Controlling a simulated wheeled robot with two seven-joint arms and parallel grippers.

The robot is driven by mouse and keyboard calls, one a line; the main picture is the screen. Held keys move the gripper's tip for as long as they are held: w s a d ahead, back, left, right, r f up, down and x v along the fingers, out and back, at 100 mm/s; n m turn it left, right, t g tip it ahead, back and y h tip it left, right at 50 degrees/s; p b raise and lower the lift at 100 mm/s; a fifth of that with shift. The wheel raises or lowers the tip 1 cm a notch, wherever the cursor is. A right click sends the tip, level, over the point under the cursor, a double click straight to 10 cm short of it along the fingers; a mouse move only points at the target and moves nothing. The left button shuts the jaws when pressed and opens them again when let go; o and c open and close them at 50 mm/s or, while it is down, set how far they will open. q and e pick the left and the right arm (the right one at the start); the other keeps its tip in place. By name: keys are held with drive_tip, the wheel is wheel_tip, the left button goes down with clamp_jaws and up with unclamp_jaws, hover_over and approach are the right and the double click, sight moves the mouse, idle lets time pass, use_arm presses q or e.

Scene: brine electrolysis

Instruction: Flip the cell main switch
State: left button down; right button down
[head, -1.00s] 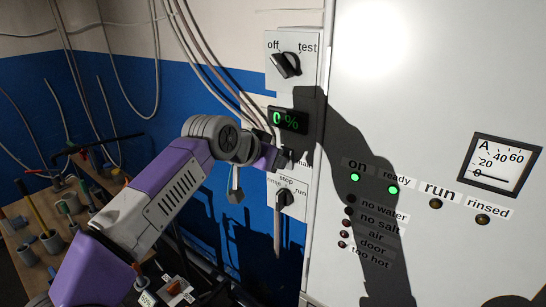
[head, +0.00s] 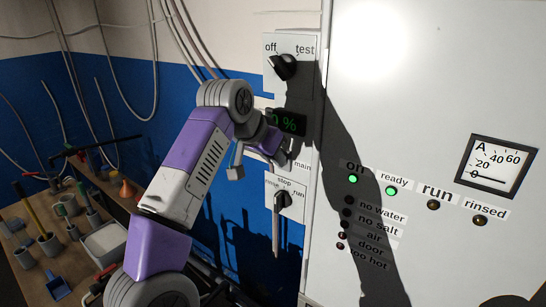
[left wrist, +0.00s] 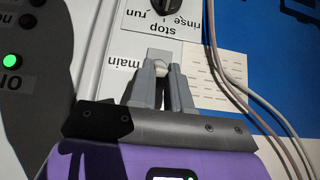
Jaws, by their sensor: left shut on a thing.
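The main switch is the small lever by the "main" label (head: 302,166) on the cabinet's narrow side panel. In the head view my left gripper (head: 284,157) is at the switch, just left of that label, and largely hides it. In the left wrist view the switch's grey plate (left wrist: 159,55) and rounded pale lever tip (left wrist: 160,67) show. The left gripper's fingers (left wrist: 161,75) are on both sides of the lever and shut on it. Which way the lever is thrown I cannot tell. My right gripper is in neither view.
A stop/rinse/run knob (head: 283,200) sits just below, an off/test knob (head: 283,67) above. My arm partly covers the percent display (head: 290,123). The "on" lamp (head: 353,179) and "ready" lamp (head: 391,191) glow green. Cables hang behind; a cluttered bench (head: 75,262) stands left.

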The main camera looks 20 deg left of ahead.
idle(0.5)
use_arm(q)
drive_tip(key=c, duration=1.1)
unclamp_jaws()
drive_tip(key=shift+a+r, duration=0.1)
